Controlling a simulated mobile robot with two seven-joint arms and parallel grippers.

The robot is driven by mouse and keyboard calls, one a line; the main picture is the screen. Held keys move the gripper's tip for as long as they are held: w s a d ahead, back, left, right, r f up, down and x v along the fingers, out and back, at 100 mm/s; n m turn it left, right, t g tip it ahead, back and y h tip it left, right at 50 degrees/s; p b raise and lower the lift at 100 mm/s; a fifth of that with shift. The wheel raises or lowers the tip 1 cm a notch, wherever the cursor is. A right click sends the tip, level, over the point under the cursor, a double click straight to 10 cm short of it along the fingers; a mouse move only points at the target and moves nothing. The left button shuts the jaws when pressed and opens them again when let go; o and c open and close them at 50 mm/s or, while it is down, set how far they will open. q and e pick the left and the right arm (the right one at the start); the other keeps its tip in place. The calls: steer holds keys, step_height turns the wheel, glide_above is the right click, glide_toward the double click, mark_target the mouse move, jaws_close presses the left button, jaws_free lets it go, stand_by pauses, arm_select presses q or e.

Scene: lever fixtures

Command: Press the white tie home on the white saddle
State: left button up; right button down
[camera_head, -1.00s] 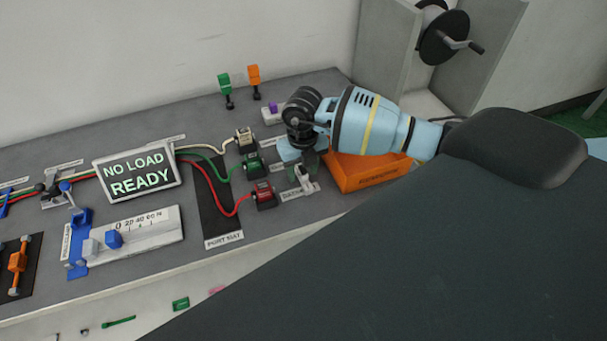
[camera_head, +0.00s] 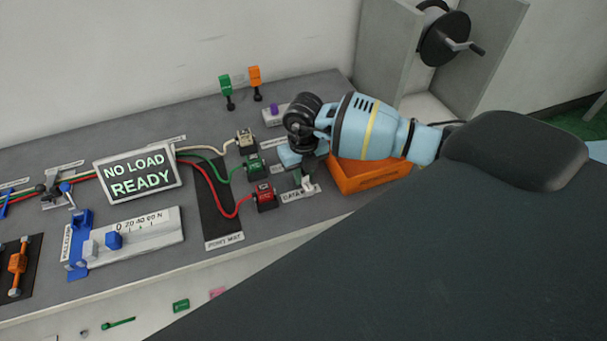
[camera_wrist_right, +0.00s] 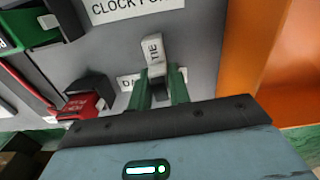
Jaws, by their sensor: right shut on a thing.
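The white tie (camera_wrist_right: 153,50), a small block marked "TIE", stands up at the fingertips of my right gripper (camera_wrist_right: 158,84) in the right wrist view. The two green fingers are shut on it from either side. In the head view my right gripper (camera_head: 303,172) is low at the bench, with a small white part (camera_head: 309,187) just below it by the "DATA" label. The white saddle cannot be told apart from the tie; the fingers hide that spot, so I cannot tell how they fit. My left gripper is not in view.
An orange box (camera_head: 365,178) stands close right of the gripper. Red (camera_head: 265,197), green (camera_head: 255,168) and cream (camera_head: 246,142) plugs with cables lie to its left. A display (camera_head: 139,172) reads "NO LOAD READY". The dark mat (camera_head: 213,212) has free room.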

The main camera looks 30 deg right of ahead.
mark_target(303, 173)
steer(key=shift+r, duration=0.5)
step_height(303, 173, up, 2)
steer(key=shift+r, duration=0.2)
steer(key=s+a+r, duration=0.1)
steer(key=s, duration=1.5)
steer(key=shift+a+r+p, duration=0.25)
steer(key=shift+a+p, duration=0.05)
steer(key=shift+a, duration=0.05)
steer(key=shift+w, duration=0.1)
